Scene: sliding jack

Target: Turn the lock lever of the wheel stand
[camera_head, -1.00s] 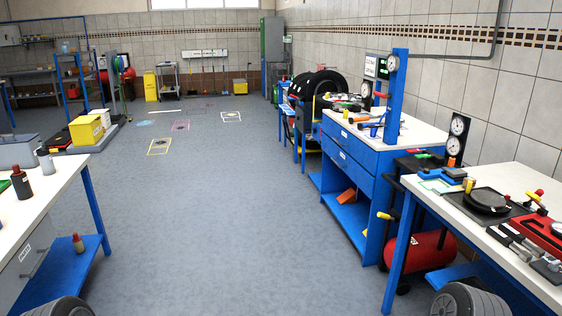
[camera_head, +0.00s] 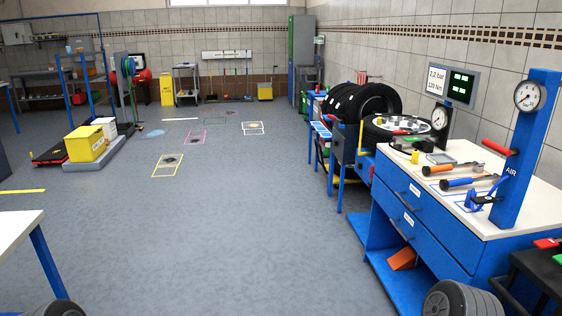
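Neither gripper is in view. Only grey rounded parts of my own arms show at the bottom left and bottom right.
A blue bench (camera_head: 414,212) with a white top, tools and a gauge post (camera_head: 517,150) stands at the right. A white table corner (camera_head: 18,228) is at the left. The grey floor (camera_head: 230,230) between is clear.

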